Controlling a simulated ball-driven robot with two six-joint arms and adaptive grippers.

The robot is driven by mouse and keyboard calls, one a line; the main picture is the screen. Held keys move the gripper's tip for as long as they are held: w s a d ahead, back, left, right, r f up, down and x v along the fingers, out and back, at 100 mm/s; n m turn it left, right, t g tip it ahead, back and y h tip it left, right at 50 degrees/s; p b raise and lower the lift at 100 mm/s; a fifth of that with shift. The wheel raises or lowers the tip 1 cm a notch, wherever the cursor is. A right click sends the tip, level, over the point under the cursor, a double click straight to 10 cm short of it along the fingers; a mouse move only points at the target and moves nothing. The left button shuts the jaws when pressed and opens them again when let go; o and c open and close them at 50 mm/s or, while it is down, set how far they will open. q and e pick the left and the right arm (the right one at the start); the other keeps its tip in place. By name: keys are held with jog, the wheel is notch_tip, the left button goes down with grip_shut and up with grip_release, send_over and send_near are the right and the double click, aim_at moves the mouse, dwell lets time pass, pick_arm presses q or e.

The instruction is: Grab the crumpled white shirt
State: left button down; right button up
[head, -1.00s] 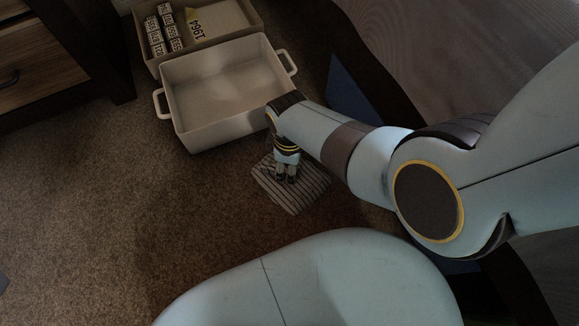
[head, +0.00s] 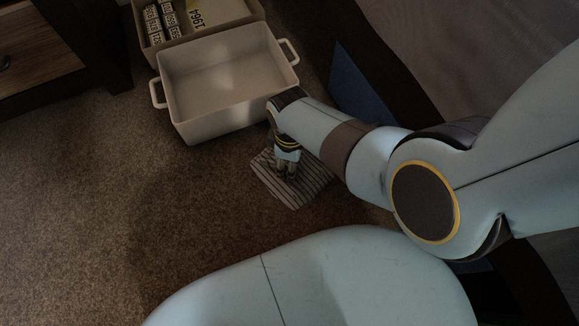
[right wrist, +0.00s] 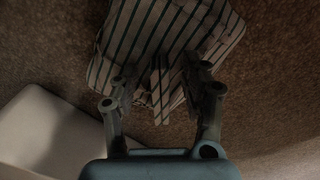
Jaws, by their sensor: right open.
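The crumpled shirt (head: 310,184) is whitish with dark stripes and lies on the carpet below the white bin in the head view. It also shows at the top of the right wrist view (right wrist: 160,35). My right gripper (head: 286,175) points down over the shirt, and its open fingers (right wrist: 158,78) reach to the cloth. A narrow fold of the shirt shows between the fingers. Whether the fingertips touch the cloth I cannot tell. My left gripper is not in view.
An empty white bin (head: 172,112) with two handles stands just above the shirt in the head view. A box (head: 150,47) with small labelled boxes is behind it. A wooden drawer unit (head: 40,60) is at upper left. Carpet at left is clear.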

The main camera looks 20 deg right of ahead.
grip_shut()
dwell(0.3)
jog(key=shift+r, duration=0.15)
